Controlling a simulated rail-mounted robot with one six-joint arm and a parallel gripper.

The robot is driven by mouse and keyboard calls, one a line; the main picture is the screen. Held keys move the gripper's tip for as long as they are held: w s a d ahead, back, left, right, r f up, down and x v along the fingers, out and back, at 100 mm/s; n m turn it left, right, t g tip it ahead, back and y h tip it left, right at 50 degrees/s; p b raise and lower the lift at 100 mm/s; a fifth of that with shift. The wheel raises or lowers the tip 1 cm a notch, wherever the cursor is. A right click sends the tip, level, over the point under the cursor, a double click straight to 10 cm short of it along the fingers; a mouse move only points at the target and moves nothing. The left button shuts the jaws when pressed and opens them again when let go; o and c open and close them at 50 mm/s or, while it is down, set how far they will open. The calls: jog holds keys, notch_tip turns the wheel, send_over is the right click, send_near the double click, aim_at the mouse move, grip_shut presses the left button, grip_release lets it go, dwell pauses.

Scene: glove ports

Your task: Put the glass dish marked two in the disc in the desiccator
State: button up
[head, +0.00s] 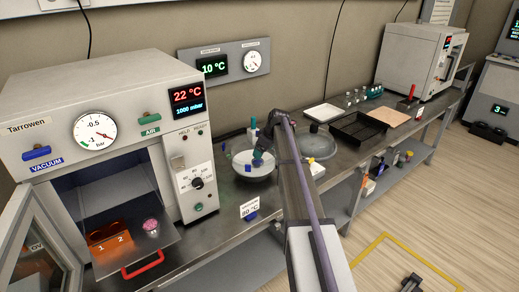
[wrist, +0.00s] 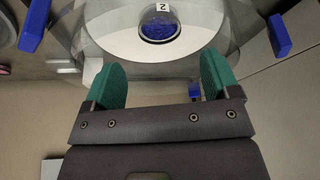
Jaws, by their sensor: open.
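The glass desiccator (head: 268,176) stands open on the bench as a clear bowl with a white disc inside. In the wrist view the white disc (wrist: 110,40) fills the upper middle. The glass dish marked 2 (wrist: 160,28), with blue contents, is on the disc; I cannot tell whether it sits in an opening. It is a small blue spot in the head view (head: 248,168). My gripper (wrist: 162,80) has green fingers, spread apart with nothing between them. It is over the bowl, and the dish lies beyond the fingertips, clear of them.
A glass dome lid (head: 318,144) lies on the bench right of the bowl. The vacuum oven (head: 100,135) at left has its door open; an orange block (head: 108,240) marked 1 and 2 and a pink-filled dish (head: 151,226) are at its front. A black tray (head: 357,130) is farther right.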

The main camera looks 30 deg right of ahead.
jog(key=p+v, duration=0.3)
jog(key=v, duration=0.3)
jog(key=s+a+f+m+g+h, duration=0.1)
jog(key=s+a+m+g, duration=0.1)
jog(key=s+a, duration=1.2)
jog(key=s+a+f+m+g+h, duration=0.1)
jog(key=s+a+m, duration=0.3)
jog(key=s+a, duration=1)
jog(key=s, duration=0.6)
jog(key=shift+g, duration=0.4)
